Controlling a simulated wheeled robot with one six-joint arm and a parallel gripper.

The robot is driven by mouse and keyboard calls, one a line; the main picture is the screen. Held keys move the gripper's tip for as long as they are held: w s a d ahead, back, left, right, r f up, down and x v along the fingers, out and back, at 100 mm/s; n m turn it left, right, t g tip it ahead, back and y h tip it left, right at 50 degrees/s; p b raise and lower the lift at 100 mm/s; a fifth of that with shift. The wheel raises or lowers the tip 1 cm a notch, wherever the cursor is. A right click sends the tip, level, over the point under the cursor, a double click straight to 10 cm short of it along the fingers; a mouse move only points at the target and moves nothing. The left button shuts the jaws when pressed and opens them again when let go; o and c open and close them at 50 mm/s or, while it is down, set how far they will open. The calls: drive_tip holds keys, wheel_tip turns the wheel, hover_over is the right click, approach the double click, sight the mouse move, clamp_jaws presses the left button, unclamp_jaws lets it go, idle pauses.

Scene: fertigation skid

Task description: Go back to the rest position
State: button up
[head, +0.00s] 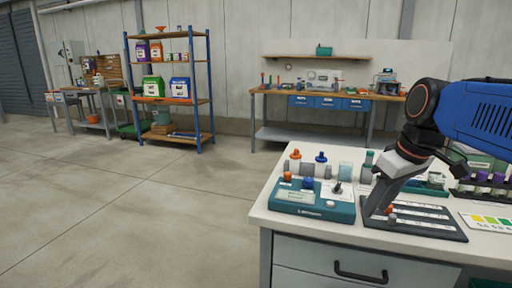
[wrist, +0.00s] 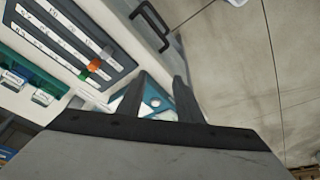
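My gripper (head: 372,212) points down over the left end of a dark panel with white label strips (head: 425,219) on the workbench. In the wrist view its two dark fingers (wrist: 157,86) stand apart with nothing held between them. The teal instrument (head: 312,199) shows beyond the fingers in the wrist view (wrist: 155,102). An orange knob (wrist: 94,65) and a green one (wrist: 83,76) are on the panel beside the fingers. The head view does not show how far the fingertips are above the panel.
The white workbench (head: 262,215) carries bottles (head: 321,164), a colour chart (head: 487,221) and a rack of purple-capped vials (head: 490,180). A drawer handle (head: 360,273) juts from its front. Shelving (head: 170,100) and a back bench (head: 320,96) stand behind. The floor at left is clear.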

drive_tip(key=s+f+m+t+h, duration=0.1)
drive_tip(key=s+f+m, duration=0.4)
drive_tip(key=s+f, duration=0.7)
wheel_tip(320, 180, down, 4)
drive_tip(key=shift+s+d+r, duration=0.25)
drive_tip(key=shift+s, duration=0.15)
drive_tip(key=shift+c, duration=0.6)
